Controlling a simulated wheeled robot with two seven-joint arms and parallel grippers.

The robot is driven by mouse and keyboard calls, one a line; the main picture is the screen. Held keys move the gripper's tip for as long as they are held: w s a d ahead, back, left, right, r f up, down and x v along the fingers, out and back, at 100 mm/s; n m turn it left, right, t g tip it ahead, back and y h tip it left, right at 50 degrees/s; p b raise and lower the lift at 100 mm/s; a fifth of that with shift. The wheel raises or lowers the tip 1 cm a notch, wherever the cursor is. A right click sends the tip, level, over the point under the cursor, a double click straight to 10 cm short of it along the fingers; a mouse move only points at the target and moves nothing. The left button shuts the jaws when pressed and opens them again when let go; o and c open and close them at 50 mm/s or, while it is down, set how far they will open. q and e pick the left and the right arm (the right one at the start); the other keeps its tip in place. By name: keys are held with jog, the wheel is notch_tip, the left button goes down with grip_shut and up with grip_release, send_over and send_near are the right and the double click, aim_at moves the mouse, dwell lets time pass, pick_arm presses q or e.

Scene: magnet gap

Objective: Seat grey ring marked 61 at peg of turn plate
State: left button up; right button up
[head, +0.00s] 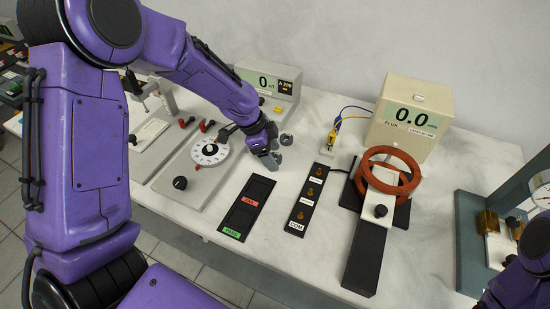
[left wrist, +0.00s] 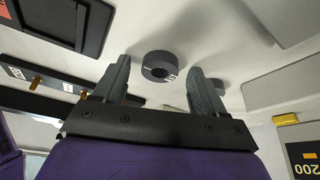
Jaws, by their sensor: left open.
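The grey ring (head: 287,139) lies flat on the white bench, just right of my left gripper (head: 274,147) in the head view. In the left wrist view the ring (left wrist: 160,66) shows its dark hole and part of a pale mark, too small to read surely. It appears between the two open fingers, a little beyond their tips, with no visible contact. The turn plate (head: 203,160) is a white marked disc on a grey base, left of the gripper. A dark knob or peg (head: 211,149) stands at its middle. My right gripper is not visible; only purple arm parts show at lower right.
A black tray with red and green labels (head: 246,206) and a COM terminal strip (head: 309,197) lie in front. A flux meter (head: 412,115) and an orange coil (head: 388,170) stand to the right. A grey meter (head: 268,82) stands behind the gripper.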

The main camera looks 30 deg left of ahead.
pick_arm(q)
jog(key=c, duration=1.2)
jog(key=shift+o, duration=0.2)
jog(key=shift+r, duration=0.1)
